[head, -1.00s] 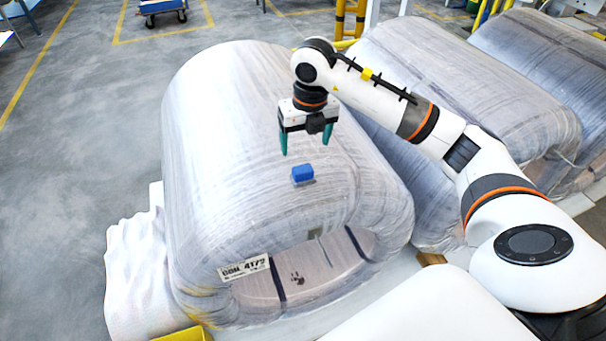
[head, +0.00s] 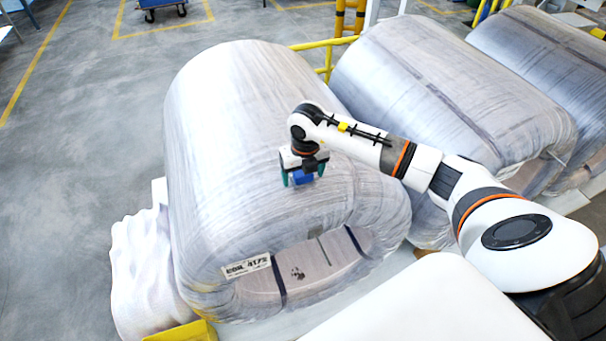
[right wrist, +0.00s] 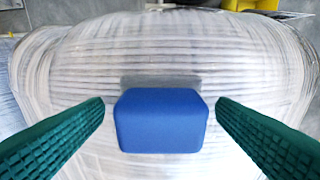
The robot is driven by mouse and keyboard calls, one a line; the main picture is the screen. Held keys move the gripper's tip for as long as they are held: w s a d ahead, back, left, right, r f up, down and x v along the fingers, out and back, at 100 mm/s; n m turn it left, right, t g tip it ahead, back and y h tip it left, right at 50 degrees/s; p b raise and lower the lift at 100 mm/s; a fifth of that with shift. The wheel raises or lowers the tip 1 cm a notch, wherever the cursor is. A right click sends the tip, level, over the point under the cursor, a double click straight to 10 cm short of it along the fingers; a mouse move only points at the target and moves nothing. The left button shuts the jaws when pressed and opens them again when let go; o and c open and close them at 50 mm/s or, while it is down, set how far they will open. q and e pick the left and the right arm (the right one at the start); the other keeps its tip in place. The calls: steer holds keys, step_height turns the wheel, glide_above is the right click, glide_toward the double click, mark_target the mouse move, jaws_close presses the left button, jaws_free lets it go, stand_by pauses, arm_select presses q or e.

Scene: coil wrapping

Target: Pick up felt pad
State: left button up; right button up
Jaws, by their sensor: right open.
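The blue felt pad (head: 303,178) lies on top of the wrapped coil (head: 235,120). It also shows in the right wrist view (right wrist: 161,120), centred between two green fingers. My right gripper (head: 303,178) is lowered over the pad, with one finger to each side of it. In the right wrist view the gripper (right wrist: 160,118) is open, with a gap between each finger and the pad. My left gripper is not in view.
Two more wrapped coils (head: 440,85) stand to the right, behind my right arm. Yellow railing (head: 327,60) stands behind the coil. The floor at left is clear.

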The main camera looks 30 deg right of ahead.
steer(key=c, duration=1.1)
step_height(320, 180, up, 9)
steer(key=b, duration=0.2)
steer(key=shift+f+b, duration=0.15)
steer(key=shift+b, duration=0.2)
steer(key=shift+r, duration=0.7)
steer(key=shift+o, duration=1)
steer(key=shift+c, duration=0.3)
